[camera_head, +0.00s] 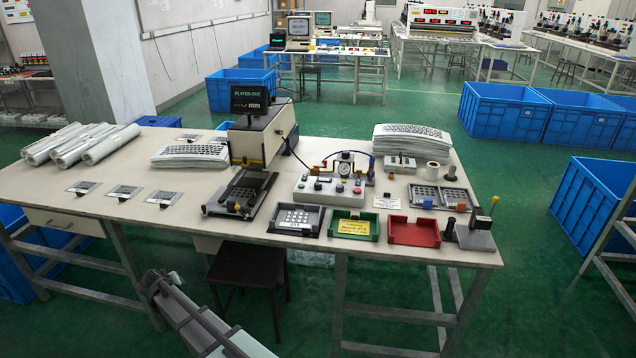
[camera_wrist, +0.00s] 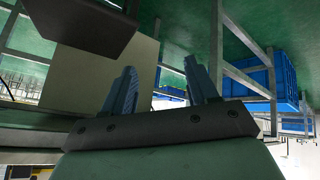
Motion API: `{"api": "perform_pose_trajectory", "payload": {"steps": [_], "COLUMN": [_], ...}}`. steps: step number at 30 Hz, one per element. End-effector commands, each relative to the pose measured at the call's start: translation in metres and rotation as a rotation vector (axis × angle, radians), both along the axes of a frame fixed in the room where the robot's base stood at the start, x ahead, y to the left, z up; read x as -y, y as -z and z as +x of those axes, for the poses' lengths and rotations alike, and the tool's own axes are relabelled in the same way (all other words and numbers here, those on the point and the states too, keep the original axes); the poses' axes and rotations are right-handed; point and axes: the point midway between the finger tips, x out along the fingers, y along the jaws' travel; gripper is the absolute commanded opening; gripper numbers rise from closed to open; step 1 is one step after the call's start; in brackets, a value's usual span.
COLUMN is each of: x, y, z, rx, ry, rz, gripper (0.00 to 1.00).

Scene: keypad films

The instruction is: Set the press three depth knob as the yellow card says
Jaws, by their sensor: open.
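The yellow card (camera_head: 354,227) lies in a green tray (camera_head: 371,238) near the table's front edge; its print is too small to read. A press (camera_head: 258,140) with a dark display (camera_head: 249,99) stands left of the middle of the table; the display's top line seems to read "PLATEN OUT". A control box (camera_head: 328,190) with several buttons and a round gauge (camera_head: 345,160) stands right of it. I cannot tell which part is the press three depth knob. My gripper (camera_wrist: 160,84) is open and empty in the wrist view, low beside the table, away from these things.
A red tray (camera_head: 414,232) and a dark tray with a keypad (camera_head: 296,219) flank the green tray. A small stand (camera_head: 476,234) is at the right corner. A stool (camera_head: 248,275) stands under the front edge. Blue crates (camera_head: 505,112) stand on the green floor.

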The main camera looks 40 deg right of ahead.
Motion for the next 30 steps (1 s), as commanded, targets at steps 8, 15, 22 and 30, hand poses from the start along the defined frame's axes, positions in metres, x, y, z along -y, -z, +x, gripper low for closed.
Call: {"api": "perform_pose_trajectory", "payload": {"steps": [8, 15, 22, 30], "x": [-0.038, 0.013, 0.108, 0.206], "y": [-0.122, -0.206, -0.252, -0.304], "z": [0.088, 0.126, 0.127, 0.113], "rx": [0.201, 0.224, 0.141, 0.087], "ry": [-0.032, -0.018, -0.026, -0.096], "rz": [0.034, 0.075, 0.14, 0.24], "gripper": [0.58, 0.58, 0.58, 0.58]}}
